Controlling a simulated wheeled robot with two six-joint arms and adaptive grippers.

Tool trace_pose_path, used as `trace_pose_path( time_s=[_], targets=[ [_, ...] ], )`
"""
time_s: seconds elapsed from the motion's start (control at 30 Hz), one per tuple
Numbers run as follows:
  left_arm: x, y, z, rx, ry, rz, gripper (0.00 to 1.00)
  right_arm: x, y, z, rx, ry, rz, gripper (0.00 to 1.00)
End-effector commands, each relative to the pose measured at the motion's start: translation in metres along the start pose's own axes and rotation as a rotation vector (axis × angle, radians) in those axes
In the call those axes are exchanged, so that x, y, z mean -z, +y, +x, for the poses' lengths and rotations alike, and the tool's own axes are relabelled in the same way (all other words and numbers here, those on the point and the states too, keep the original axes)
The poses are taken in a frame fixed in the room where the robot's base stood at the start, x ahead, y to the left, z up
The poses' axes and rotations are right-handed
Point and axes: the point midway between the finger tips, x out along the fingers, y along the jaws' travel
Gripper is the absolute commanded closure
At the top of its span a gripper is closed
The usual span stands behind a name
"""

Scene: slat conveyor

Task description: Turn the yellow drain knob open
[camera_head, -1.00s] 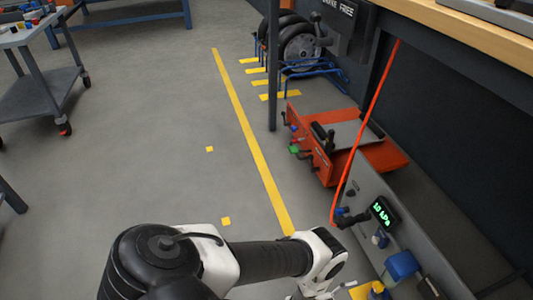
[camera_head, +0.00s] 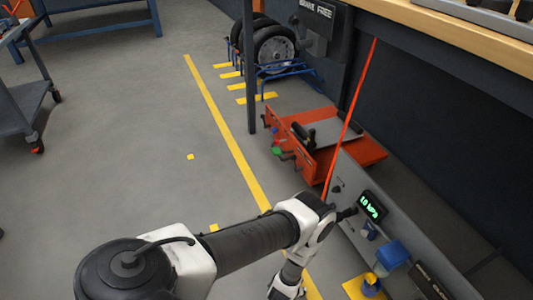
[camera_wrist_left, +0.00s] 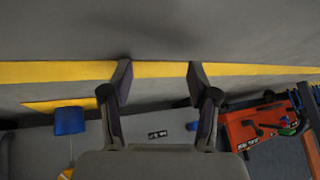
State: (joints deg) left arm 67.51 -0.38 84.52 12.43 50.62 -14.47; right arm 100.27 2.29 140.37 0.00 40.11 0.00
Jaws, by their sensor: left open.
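A small yellow piece (camera_head: 370,280), which looks like the drain knob, is low on the grey panel (camera_head: 408,277) at the bottom right of the head view. In the left wrist view, a bit of yellow (camera_wrist_left: 66,173) at the bottom left edge may be the same piece. My left gripper (camera_wrist_left: 158,78) is open with nothing between its fingers, apart from the knob and left of it in the head view. There its wrist (camera_head: 286,290) is at the bottom edge and its fingertips are cut off. My right gripper is not in view.
A blue block (camera_head: 390,254) and a lit green display (camera_head: 370,207) are on the panel. An orange unit (camera_head: 365,155) stands behind, under the bench (camera_head: 470,48).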

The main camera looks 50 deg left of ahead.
Motion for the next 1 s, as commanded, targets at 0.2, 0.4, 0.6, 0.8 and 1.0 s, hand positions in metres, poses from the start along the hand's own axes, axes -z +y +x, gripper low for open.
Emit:
trace_pose_path(
  time_s=[0.2, 0.4, 0.6, 0.8, 1.0],
  targets=[
    [-0.040, -0.017, -0.019, 0.045, -0.276, -0.133, 0.40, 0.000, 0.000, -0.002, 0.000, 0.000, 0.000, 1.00],
    [-0.071, -0.019, -0.047, 0.064, -0.507, -0.270, 0.40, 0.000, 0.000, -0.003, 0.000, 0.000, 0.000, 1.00],
    [-0.084, -0.016, -0.064, 0.066, -0.618, -0.345, 0.40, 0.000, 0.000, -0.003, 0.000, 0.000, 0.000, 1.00],
    [-0.085, -0.015, -0.065, 0.065, -0.629, -0.352, 0.40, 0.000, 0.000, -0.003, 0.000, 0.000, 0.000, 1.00],
    [-0.085, -0.015, -0.065, 0.065, -0.627, -0.351, 0.40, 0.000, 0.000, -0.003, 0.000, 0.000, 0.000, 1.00]
  ],
)
